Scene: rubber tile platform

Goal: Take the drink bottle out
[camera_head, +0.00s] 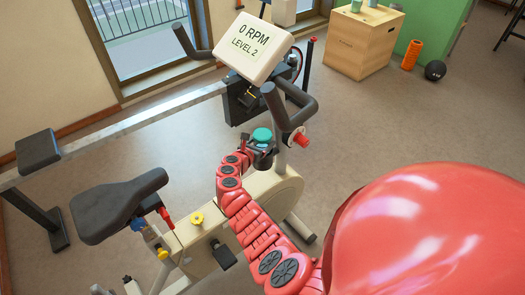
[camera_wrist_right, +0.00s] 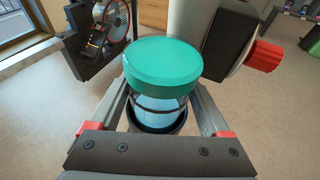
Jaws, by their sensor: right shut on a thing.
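The drink bottle (camera_wrist_right: 162,66) has a wide teal lid and a clear, bluish body. It stands upright in a black cup holder (camera_wrist_right: 158,122) on the exercise bike, below the handlebar. In the head view its teal lid (camera_head: 262,135) shows just beyond my right gripper (camera_head: 262,150). In the right wrist view the two fingers of my right gripper (camera_wrist_right: 160,104) lie on either side of the bottle below the lid, shut on it. The bottle's lower part is hidden in the holder. My left gripper is not in view.
The bike's console (camera_head: 255,47), handlebar (camera_head: 290,110) and red knob (camera_head: 301,138) are close around the bottle. The saddle (camera_head: 118,205) is to the left. A wooden box (camera_head: 363,42) and an orange roller (camera_head: 412,54) stand at the back right. Open floor lies right of the bike.

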